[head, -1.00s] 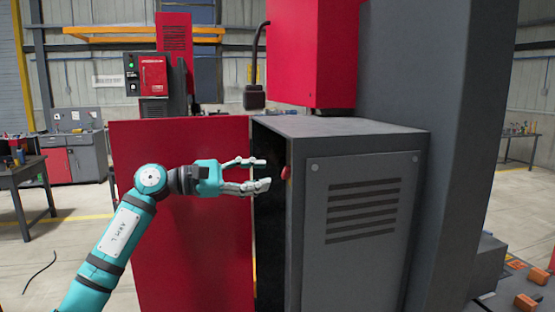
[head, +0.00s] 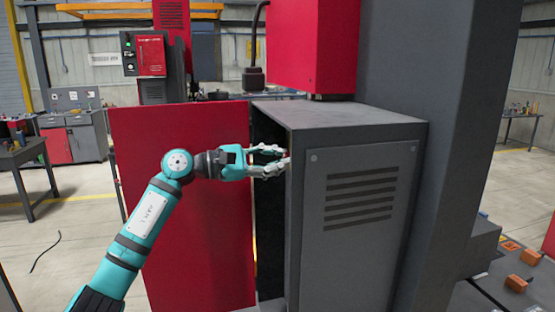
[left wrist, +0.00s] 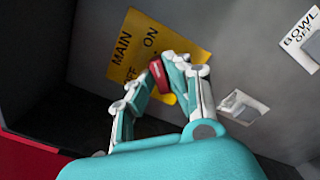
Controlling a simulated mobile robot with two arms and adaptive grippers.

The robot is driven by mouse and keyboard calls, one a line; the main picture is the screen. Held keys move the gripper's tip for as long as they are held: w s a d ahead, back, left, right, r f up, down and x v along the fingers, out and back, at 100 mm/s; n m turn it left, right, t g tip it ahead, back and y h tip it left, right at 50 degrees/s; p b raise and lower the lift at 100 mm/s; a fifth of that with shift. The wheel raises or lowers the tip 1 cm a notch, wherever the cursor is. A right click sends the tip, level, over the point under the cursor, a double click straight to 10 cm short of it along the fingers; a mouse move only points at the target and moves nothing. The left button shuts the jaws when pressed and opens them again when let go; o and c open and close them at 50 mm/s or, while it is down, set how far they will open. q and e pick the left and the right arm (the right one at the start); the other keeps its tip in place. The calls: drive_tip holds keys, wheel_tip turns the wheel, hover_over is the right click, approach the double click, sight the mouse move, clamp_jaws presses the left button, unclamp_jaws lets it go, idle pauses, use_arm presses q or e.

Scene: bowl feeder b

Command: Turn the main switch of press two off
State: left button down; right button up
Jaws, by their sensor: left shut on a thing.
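The main switch has a red handle (left wrist: 158,75) on a yellow plate (left wrist: 185,48) marked MAIN, ON and OFF, inside the grey cabinet (head: 360,215). My left gripper (head: 284,158) reaches in at the cabinet's open left side. In the left wrist view, my left gripper (left wrist: 161,69) has its fingers on both sides of the red handle and is shut on it. The fingers hide part of the handle and plate, so I cannot tell which marking the handle points to. In the head view the switch is mostly hidden by the fingers and the cabinet edge. My right gripper is out of view.
The red cabinet door (head: 185,235) stands open behind my left arm. A second switch (left wrist: 243,105) and a plate marked BOWL OFF (left wrist: 303,38) sit to the right of the main plate. Another red control box (head: 151,56) stands behind.

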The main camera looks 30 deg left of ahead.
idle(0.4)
use_arm(q)
drive_tip(key=n+p, duration=0.2)
drive_tip(key=n, duration=1.5)
drive_tip(key=shift+w+a+r+n, duration=0.1)
drive_tip(key=shift+n, duration=0.3)
idle(0.4)
drive_tip(key=c, duration=1.3)
unclamp_jaws()
drive_tip(key=shift+a, duration=0.1)
